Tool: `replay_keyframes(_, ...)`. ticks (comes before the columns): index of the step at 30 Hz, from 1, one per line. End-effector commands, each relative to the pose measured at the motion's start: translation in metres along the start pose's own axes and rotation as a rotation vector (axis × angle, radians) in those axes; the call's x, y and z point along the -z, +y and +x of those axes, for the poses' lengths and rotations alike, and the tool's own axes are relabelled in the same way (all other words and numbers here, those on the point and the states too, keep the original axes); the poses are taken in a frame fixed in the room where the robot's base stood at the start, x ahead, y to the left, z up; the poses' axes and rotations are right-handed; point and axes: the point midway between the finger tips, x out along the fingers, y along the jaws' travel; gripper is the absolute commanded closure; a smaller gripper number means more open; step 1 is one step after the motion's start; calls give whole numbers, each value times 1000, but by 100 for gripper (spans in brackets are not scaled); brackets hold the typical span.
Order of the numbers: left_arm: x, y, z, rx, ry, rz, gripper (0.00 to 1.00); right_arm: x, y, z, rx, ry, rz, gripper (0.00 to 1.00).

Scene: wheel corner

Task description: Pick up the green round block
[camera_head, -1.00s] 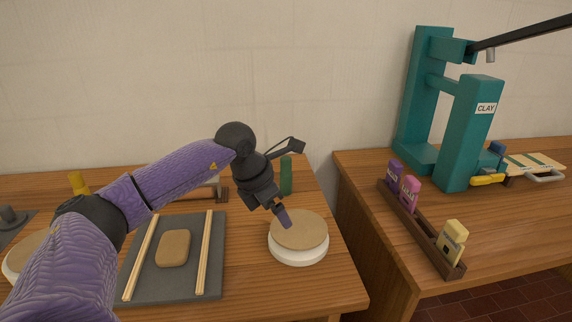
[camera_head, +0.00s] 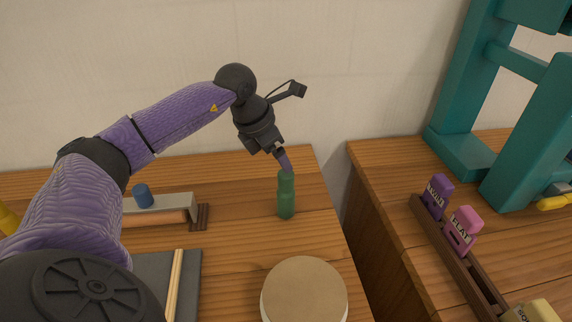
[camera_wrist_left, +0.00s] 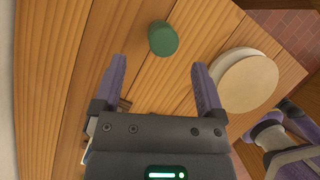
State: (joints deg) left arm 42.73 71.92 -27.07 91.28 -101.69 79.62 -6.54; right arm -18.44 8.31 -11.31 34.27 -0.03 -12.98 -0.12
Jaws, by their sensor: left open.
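The green round block (camera_head: 286,196) stands upright on the wooden table near its back right. It also shows in the left wrist view (camera_wrist_left: 162,38), seen from above, ahead of the fingertips and between their lines. My left gripper (camera_head: 284,162) hangs just above the block in the head view, its purple fingertip overlapping the block's top. In the left wrist view its two purple fingers (camera_wrist_left: 157,68) are apart with nothing between them. I cannot tell whether a finger touches the block. My right gripper is not in view.
A round turntable (camera_head: 304,292) stands in front of the block. A blue round block (camera_head: 143,196) sits by a grey holder on the left. A second table (camera_head: 400,190) across a gap bears a rack (camera_head: 460,262) of labelled blocks and a teal frame (camera_head: 470,130).

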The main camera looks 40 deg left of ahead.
Motion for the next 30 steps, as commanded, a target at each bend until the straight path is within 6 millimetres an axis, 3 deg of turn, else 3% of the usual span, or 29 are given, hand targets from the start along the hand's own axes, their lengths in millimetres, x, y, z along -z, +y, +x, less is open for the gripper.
replay_keyframes(3,2,-1,27,4,3,0,9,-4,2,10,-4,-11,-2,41)
replay_keyframes(13,8,-4,87,4,2,-1,9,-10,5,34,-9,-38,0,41)
replay_keyframes(20,7,-3,91,0,1,1,9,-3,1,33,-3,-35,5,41)
replay_keyframes(30,7,-3,91,0,2,1,79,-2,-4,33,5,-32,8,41)
